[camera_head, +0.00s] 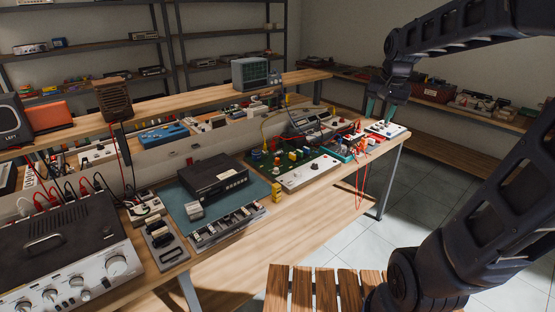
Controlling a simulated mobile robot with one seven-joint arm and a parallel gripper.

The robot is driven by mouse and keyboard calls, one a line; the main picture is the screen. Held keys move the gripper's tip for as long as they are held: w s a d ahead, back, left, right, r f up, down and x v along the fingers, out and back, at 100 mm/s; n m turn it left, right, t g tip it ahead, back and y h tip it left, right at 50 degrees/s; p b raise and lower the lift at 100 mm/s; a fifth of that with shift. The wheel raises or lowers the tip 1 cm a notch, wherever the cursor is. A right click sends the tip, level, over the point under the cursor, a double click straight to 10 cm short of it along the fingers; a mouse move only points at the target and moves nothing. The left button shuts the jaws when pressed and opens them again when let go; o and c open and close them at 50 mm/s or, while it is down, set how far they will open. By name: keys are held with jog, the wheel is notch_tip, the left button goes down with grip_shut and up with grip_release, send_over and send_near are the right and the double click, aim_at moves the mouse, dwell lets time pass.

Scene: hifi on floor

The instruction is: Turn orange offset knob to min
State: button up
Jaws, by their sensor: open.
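My gripper (380,112) is at the upper right, pointing down with teal fingertips spread apart and nothing visible between them. It is over the far right end of the workbench (262,232). Just below the fingertips is a small white panel with dark knobs (386,130). The gap between the fingertips and this panel is hard to judge. I cannot make out an orange offset knob with certainty at this size. Red wires and small red and orange parts lie beside the panel.
A large amplifier (65,262) stands at the left, and a black box (214,178) sits on a teal mat. A green circuit board (292,165) and a multimeter (303,121) lie near the panel. Red cables (361,180) hang over the front edge. A slatted stool (318,290) stands in front.

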jog(key=w+a+f+m+g, duration=0.15)
jog(key=w+a, duration=0.45)
jog(key=w, duration=0.6)
jog(key=m+g, duration=0.2)
jog(key=m, duration=0.5)
send_over(277, 159)
notch_tip(277, 159, down, 27)
jog(key=shift+h, duration=0.4)
jog(key=f, duration=1)
jog(key=shift+w+d, duration=0.1)
jog(key=shift+w, duration=0.15)
jog(key=shift+r, duration=0.1)
grip_shut()
